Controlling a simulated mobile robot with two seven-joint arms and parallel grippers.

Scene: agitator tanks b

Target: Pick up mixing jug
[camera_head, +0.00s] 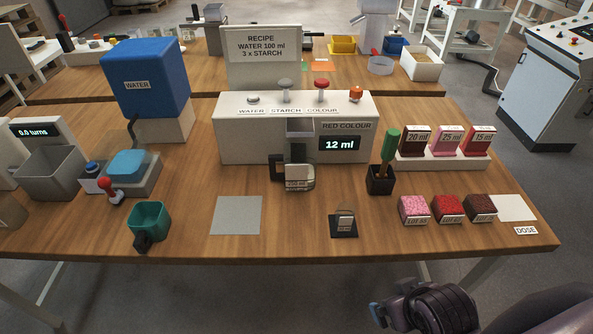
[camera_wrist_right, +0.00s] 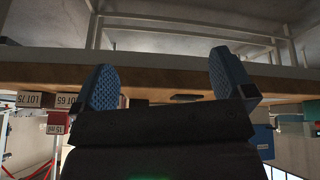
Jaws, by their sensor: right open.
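A teal jug (camera_head: 149,219) with a dark handle stands at the front left of the table in the head view. A second small, pale jug (camera_head: 298,177) with a dark handle on its left sits under the spout of the white dispenser. Which of them is the mixing jug I cannot tell from markings. My right gripper (camera_wrist_right: 163,80) is open and empty in the right wrist view, with its blue pads apart in front of the table edge. In the head view my right arm is below the front edge at the right, away from both jugs. My left gripper is not in view.
The dispenser (camera_head: 237,142) reads 12 ml. A blue water tank (camera_head: 150,80) stands back left. A dark holder (camera_head: 380,181) with a green-handled tool, labelled blocks (camera_head: 450,208) and a small dark stand (camera_head: 343,228) are to the right. A grey mat (camera_head: 236,215) lies bare at front centre.

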